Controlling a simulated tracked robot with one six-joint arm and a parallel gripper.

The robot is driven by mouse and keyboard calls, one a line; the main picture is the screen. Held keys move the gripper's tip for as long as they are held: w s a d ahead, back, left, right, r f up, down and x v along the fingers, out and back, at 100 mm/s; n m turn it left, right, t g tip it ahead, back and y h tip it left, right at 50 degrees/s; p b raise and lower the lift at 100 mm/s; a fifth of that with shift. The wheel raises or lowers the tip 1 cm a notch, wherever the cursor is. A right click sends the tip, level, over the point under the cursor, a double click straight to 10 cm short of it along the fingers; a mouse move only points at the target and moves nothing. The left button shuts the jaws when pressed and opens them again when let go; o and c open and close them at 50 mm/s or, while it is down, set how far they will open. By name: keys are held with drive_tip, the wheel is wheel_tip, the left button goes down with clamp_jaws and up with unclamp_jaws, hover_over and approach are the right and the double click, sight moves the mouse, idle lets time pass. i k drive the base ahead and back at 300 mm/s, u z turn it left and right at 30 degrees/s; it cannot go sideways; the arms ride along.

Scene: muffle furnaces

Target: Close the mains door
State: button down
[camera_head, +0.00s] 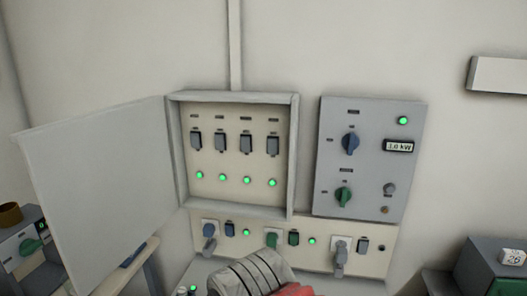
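The mains door (100,190) is a flat grey panel that stands wide open, swung out to the left of its box. The mains box (295,150) is mounted on the wall. Inside it are several dark breaker switches (246,144) in a row, with lit green lamps below them. Part of my arm, pale grey with a red piece, rises at the bottom centre in front of the socket strip. My gripper's fingers cannot be made out, so I cannot tell whether it holds anything.
A grey control panel (365,190) with knobs and a display hangs to the right of the box. Below is a socket strip (375,262) with plugs. A dark grey unit (485,268) stands lower right, and another device (25,248) is lower left, partly behind the door.

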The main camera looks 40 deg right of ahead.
sight(102, 180)
drive_tip(key=z, duration=0.75)
drive_tip(key=k, duration=1.35)
drive_tip(key=u, duration=0.2)
drive_tip(key=i, duration=0.5)
drive_tip(key=u, duration=0.85)
drive_tip(key=i, duration=1.5)
drive_tip(key=z, duration=0.05)
